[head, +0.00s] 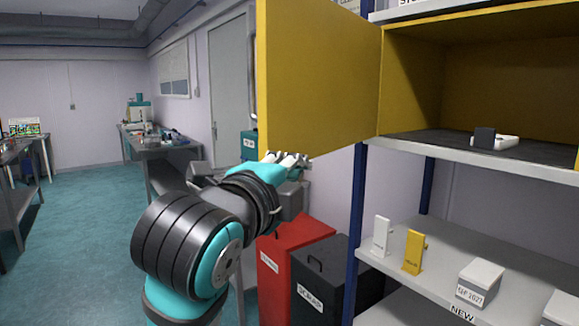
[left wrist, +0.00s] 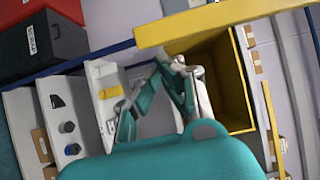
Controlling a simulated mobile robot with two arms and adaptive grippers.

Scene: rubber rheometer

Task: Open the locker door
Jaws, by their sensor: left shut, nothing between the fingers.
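The yellow locker door (head: 315,80) stands swung wide open to the left of the locker (head: 480,70), whose inside is exposed. My left gripper (head: 288,158) is at the bottom edge of the door, near its free left side. Whether it touches the door I cannot tell. In the left wrist view the fingers (left wrist: 172,63) are shut and empty, just under the yellow door edge (left wrist: 225,20). The open yellow locker (left wrist: 212,65) shows behind them. My right gripper is in neither view.
A small black and white device (head: 493,140) lies on the locker floor. The shelf (head: 440,250) below holds a white piece, a yellow piece and a labelled box. Red (head: 295,255) and black (head: 318,280) bins stand below the door. Open floor (head: 80,230) lies left.

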